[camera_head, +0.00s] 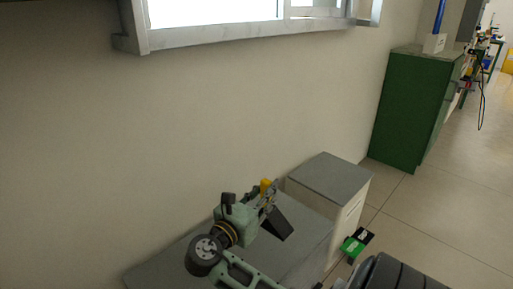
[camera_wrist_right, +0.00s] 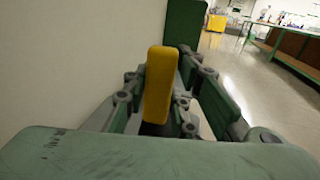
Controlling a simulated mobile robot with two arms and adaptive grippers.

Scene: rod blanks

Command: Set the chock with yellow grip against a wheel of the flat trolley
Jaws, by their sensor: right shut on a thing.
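The chock is a dark wedge (camera_head: 277,222) with a yellow grip (camera_head: 265,185). My right gripper (camera_head: 267,203) is shut on its yellow grip and holds it above a grey surface in the head view. In the right wrist view the yellow grip (camera_wrist_right: 158,85) stands upright between the fingers of the right gripper (camera_wrist_right: 160,100); the wedge below is mostly hidden. I cannot make out the flat trolley or any of its wheels in either view. My left gripper is not in view.
A grey top (camera_head: 300,262) lies below the chock along the wall, with a grey-topped white cabinet (camera_head: 330,178) beside it. A small green and black object (camera_head: 355,244) is right of these. A green cabinet (camera_head: 408,110) stands farther back. Tiled floor (camera_head: 450,215) at right is open.

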